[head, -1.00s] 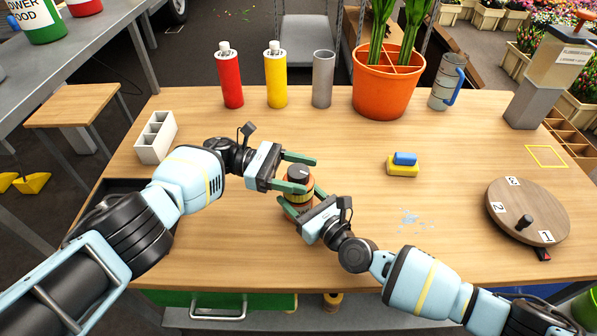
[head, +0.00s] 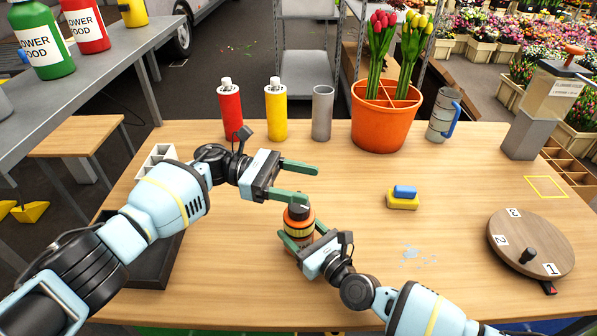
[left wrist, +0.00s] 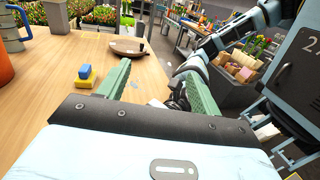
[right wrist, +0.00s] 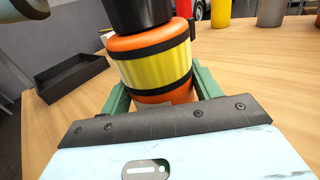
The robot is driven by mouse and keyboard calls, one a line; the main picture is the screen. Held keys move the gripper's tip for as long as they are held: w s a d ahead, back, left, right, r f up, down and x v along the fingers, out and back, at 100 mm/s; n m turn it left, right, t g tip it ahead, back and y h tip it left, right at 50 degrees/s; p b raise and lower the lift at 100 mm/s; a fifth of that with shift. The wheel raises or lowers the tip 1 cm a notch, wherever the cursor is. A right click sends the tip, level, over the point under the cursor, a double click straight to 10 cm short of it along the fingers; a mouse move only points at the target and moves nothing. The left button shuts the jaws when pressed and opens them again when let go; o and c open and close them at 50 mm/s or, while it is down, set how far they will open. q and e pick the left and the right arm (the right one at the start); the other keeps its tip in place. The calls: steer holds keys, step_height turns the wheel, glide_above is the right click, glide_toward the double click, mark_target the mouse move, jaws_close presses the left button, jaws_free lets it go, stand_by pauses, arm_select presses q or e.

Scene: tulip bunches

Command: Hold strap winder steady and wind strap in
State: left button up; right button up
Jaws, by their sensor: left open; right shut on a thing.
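The strap winder (head: 299,222) is an orange drum with a yellow strap band, black rings and a black knob on top. It is upright near the middle of the table. My right gripper (head: 301,234) is shut around its lower body; the right wrist view shows the drum (right wrist: 155,72) between the green fingers. My left gripper (head: 311,184) is open, its fingers just behind and above the knob with nothing between them. In the left wrist view its fingers (left wrist: 156,78) are spread and empty; the winder is not clearly visible there.
A blue and yellow sponge (head: 403,198) and a small spill (head: 413,255) lie right of the winder. A round numbered board (head: 530,243) is at far right. Bottles, a grey cylinder (head: 322,112) and an orange tulip pot (head: 385,120) stand along the back. A dark tray (head: 150,270) is at left.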

mark_target(290, 213)
arm_select(q)
steer(key=shift+r, duration=1.2)
steer(key=shift+f, duration=0.15)
steer(key=shift+a+f+n+t, duration=0.2)
steer(key=shift+f+n+t, duration=0.15)
steer(key=shift+t, duration=0.15)
steer(key=s+a+f+n+t+y, duration=0.3)
steer(key=s+a+f+n+t, duration=0.55)
steer(key=t, duration=0.55)
steer(key=shift+n, duration=0.6)
steer(key=x, duration=0.4)
steer(key=w+x, duration=0.1)
steer(key=x, duration=0.3)
steer(key=a+x, duration=0.1)
steer(key=x, duration=0.3)
steer(key=shift+w+d, duration=0.2)
steer(key=shift+w, duration=0.25)
steer(key=c, duration=1)
